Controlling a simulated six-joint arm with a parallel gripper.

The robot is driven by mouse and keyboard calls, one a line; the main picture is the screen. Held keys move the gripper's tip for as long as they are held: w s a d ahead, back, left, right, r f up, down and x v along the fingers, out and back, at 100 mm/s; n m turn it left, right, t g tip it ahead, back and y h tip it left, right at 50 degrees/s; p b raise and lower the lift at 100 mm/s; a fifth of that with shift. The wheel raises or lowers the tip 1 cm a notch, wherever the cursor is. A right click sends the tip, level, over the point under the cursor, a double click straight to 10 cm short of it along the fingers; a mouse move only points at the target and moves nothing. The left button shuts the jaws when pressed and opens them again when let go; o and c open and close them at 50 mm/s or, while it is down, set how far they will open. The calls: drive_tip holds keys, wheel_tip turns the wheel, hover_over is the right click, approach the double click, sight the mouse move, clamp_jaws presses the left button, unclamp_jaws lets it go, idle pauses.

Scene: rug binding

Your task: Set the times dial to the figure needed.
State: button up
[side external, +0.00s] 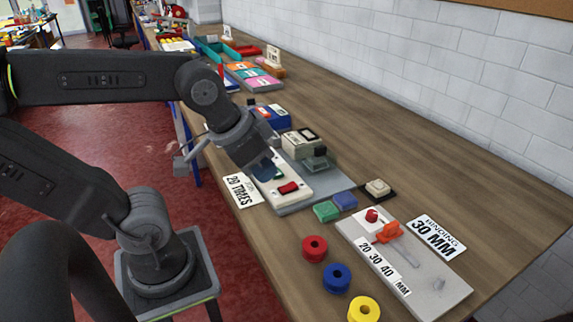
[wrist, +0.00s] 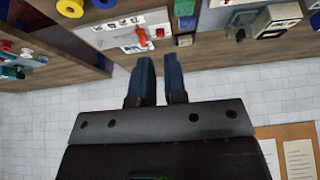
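The side external view shows a white control panel (side external: 298,196) with a red rocker switch (side external: 288,187) on a grey machine base. A card reading 20 TIMES (side external: 241,190) lies beside it. My gripper (side external: 264,168) hangs over the panel's far part, its dark blue fingers pointing down. They hide part of that area, so I cannot make out the times dial or its setting. I cannot tell whether the fingers touch the panel. In the wrist view my gripper's two fingers (wrist: 159,60) stand a narrow gap apart with nothing visible between them.
A grey gauge plate (side external: 440,286) marked 20 30 40 MM carries an orange slider (side external: 388,232). A BINDING 30 MM card (side external: 436,237) lies beside it. Red (side external: 315,248), blue (side external: 337,278) and yellow (side external: 364,309) spools line the near edge. A beige machine head (side external: 303,143) stands close to my gripper.

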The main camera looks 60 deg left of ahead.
drive_tip(key=o, duration=0.5)
drive_tip(key=shift+g+y, duration=0.4)
drive_tip(key=shift+g, duration=0.5)
drive_tip(key=w+a, duration=0.2)
drive_tip(key=w+a+r, duration=0.1)
drive_tip(key=w+a, duration=0.3)
drive_tip(key=shift+w+r, duration=0.15)
drive_tip(key=shift+r, duration=0.15)
drive_tip(key=shift+c, duration=0.2)
drive_tip(key=o, duration=0.3)
drive_tip(key=w+a+g, duration=0.1)
drive_tip(key=w+a, duration=0.3)
drive_tip(key=a, duration=0.2)
drive_tip(key=shift+a+f, duration=0.15)
drive_tip(key=shift+a, duration=0.15)
drive_tip(key=shift+o, duration=1)
drive_tip(key=w+a+f+g, duration=0.1)
drive_tip(key=w+a, duration=0.2)
drive_tip(key=a, duration=0.5)
drive_tip(key=shift+a+f, duration=0.2)
drive_tip(key=shift+f, duration=0.2)
drive_tip(key=a+f+g, duration=0.2)
drive_tip(key=a+f, duration=0.2)
drive_tip(key=a, duration=0.7)
drive_tip(key=shift+h, duration=0.4)
wheel_tip(320, 180, down, 14)
drive_tip(key=shift+f, duration=0.1)
drive_tip(key=shift+c, duration=0.2)
drive_tip(key=c, duration=0.9)
